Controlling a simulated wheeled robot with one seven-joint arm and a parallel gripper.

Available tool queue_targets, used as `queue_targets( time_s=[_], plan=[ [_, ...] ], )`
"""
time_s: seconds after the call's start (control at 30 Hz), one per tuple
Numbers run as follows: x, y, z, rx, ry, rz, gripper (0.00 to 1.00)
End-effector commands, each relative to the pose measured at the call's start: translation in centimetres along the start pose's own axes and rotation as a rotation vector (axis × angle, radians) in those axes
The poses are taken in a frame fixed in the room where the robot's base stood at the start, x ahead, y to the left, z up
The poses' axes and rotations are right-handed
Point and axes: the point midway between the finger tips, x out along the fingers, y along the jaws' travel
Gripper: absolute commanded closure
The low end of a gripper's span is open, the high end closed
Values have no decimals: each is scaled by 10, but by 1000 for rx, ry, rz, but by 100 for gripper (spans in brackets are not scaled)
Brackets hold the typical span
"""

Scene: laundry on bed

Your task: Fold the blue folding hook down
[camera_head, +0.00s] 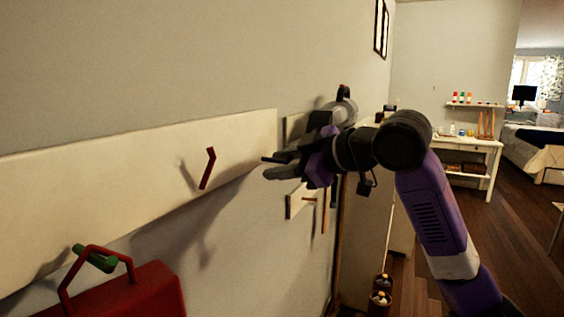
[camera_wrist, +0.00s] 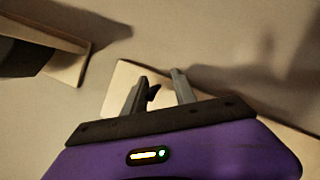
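My gripper (camera_head: 270,167) is at the right end of a long pale wall board (camera_head: 110,165) in the head view. In the wrist view its two fingers (camera_wrist: 160,84) are apart, with the board's end beyond them. A small dark hooked shape (camera_wrist: 152,94) shows between the fingers, close to the left one. It may be the blue folding hook, but its colour is too dark to tell. No blue hook shows clearly in the head view; my gripper covers that end of the board. Whether the fingers touch the dark shape cannot be told.
A red hook (camera_head: 208,168) sticks out from the board, left of my gripper. A green hook (camera_head: 97,258) further left carries a red bag (camera_head: 130,295) by its handle. Another small board (camera_head: 300,201) is on the wall beyond my gripper. Floor (camera_head: 470,215) is open at right.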

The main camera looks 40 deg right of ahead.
Motion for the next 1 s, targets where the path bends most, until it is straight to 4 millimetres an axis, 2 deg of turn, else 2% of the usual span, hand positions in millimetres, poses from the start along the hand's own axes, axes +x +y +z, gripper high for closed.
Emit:
queue_targets(
  time_s=[0.43, 0.8, 1.0],
  plan=[
    [-7, 5, -1, 1, 3, 11, 69],
    [-62, 3, -1, 0, 3, 9, 69],
    [-78, 2, 0, 0, 2, 7, 69]
  ],
)
